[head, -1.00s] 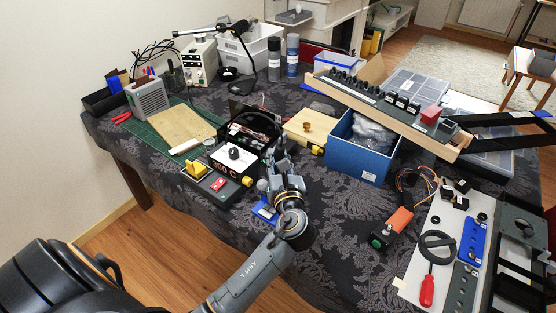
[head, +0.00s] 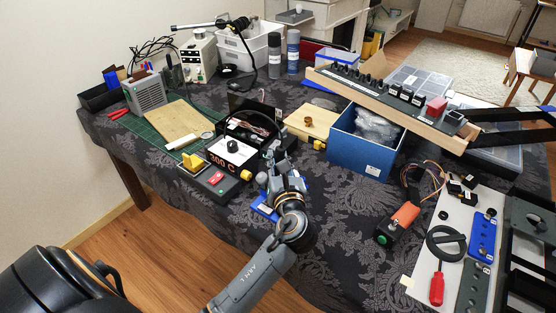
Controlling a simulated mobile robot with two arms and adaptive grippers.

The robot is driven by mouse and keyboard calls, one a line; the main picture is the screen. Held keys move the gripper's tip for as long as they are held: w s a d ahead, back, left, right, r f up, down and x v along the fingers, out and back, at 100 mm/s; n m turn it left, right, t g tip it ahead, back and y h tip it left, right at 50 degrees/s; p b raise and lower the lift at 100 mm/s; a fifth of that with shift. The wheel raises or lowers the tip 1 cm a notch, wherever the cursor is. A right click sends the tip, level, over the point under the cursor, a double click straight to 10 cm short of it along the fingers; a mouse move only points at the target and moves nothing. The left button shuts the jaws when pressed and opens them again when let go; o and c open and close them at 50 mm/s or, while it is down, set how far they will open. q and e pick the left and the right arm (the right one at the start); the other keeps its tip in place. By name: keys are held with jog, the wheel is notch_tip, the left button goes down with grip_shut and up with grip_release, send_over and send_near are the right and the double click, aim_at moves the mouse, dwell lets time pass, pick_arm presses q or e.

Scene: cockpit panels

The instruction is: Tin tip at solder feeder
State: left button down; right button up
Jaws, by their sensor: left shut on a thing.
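A black and white soldering station (head: 231,153) marked "300 C", with a dark knob on top, stands on the table left of centre. In front of it is a dark grey base with a yellow piece (head: 193,163) and a red spot; it looks like the solder feeder (head: 222,187). My left gripper (head: 279,152) is just right of the station, pointing away from me. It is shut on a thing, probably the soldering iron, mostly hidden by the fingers. The iron's tip cannot be made out. My right gripper is not in view.
A wooden block (head: 309,123) with a brass-coloured piece and an open blue box (head: 362,145) stand to the right. A green mat (head: 150,128) with a board lies left. Dark cloth is bare in front.

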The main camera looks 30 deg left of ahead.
aim_at(278, 148)
pick_arm(q)
jog(key=shift+f, duration=0.55)
jog(key=shift+p, duration=0.4)
dwell(0.9)
notch_tip(278, 148, up, 7)
jog(key=p, duration=0.9)
